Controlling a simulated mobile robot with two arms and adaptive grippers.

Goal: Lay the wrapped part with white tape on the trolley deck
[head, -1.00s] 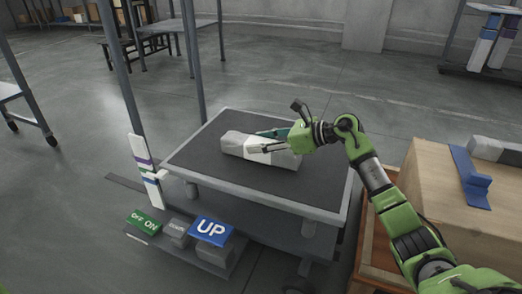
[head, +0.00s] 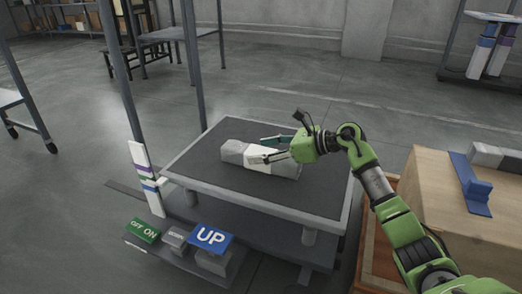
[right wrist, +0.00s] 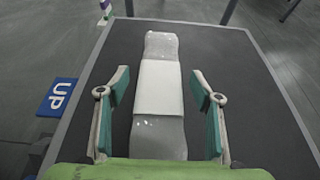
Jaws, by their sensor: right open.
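The wrapped part (head: 236,150) is a long grey bundle in shiny wrap with a broad white tape band around its middle. It lies flat on the dark deck of the trolley (head: 200,178). The right wrist view shows the part (right wrist: 161,46) lengthwise, with its white tape band (right wrist: 160,88) between my fingers. My right gripper (head: 266,149) is open, its fingers (right wrist: 160,92) on either side of the part with a gap on each side. In the head view the gripper partly hides the part. My left gripper is not in view.
A blue UP panel (head: 211,237) and a green ON/OFF panel (head: 143,230) stand at the trolley's front left. A cardboard box (head: 440,190) with a blue bracket (head: 474,186) on it stands at right. Grey posts rise behind the deck, which is otherwise clear.

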